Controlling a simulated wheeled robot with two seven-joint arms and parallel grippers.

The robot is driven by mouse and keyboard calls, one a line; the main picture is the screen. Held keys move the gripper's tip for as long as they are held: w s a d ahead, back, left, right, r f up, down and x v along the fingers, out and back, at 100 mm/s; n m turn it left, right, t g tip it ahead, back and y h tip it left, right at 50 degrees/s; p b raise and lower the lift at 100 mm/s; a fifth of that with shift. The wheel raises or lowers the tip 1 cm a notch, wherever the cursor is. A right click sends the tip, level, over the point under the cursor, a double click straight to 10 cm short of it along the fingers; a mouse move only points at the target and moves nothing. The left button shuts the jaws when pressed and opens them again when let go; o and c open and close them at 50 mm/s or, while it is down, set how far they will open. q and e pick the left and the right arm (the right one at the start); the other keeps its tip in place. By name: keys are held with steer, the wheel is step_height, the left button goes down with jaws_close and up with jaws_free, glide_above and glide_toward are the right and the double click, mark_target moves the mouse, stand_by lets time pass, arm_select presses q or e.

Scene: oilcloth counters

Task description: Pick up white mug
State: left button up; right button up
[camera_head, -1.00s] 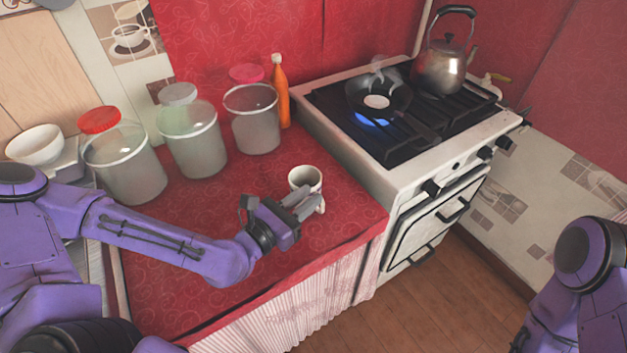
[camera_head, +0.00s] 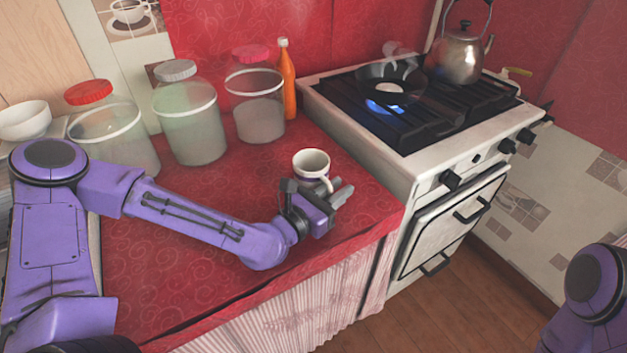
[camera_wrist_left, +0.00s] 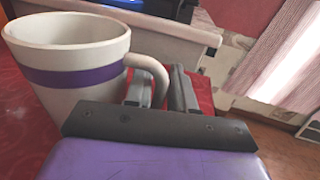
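The white mug (camera_head: 311,160) stands upright on the red oilcloth counter. It has a purple band, and its handle points to the lower right. In the left wrist view the mug (camera_wrist_left: 70,65) fills the left side, and its handle reaches to my fingers. My left gripper (camera_head: 338,192) is low at the handle side, beside the mug's body. In the wrist view my left gripper's fingers (camera_wrist_left: 162,92) are a small gap apart, with the handle's outer curve at that gap. Whether they grip the handle cannot be told. My right gripper is out of view.
Three lidded jars, one of them clear with a pink lid (camera_head: 256,105), stand behind the mug, with an orange bottle (camera_head: 287,85). A stove (camera_head: 425,165) is on the right, with a lit burner, a pan (camera_head: 392,78) and a kettle (camera_head: 460,55). The front counter is clear.

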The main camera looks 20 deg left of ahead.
arm_select(q)
steer(key=shift+a, duration=0.1)
jaws_close()
steer(key=shift+r, duration=0.1)
steer(key=shift+r, duration=0.15)
steer(key=shift+r, duration=0.5)
step_height(320, 180, up, 2)
steer(key=shift+r, duration=0.1)
steer(key=s+d+r, duration=0.1)
steer(key=d+r, duration=0.8)
steer(key=d, duration=0.5)
steer(key=shift+s+r, duration=0.25)
steer(key=shift+s, duration=0.1)
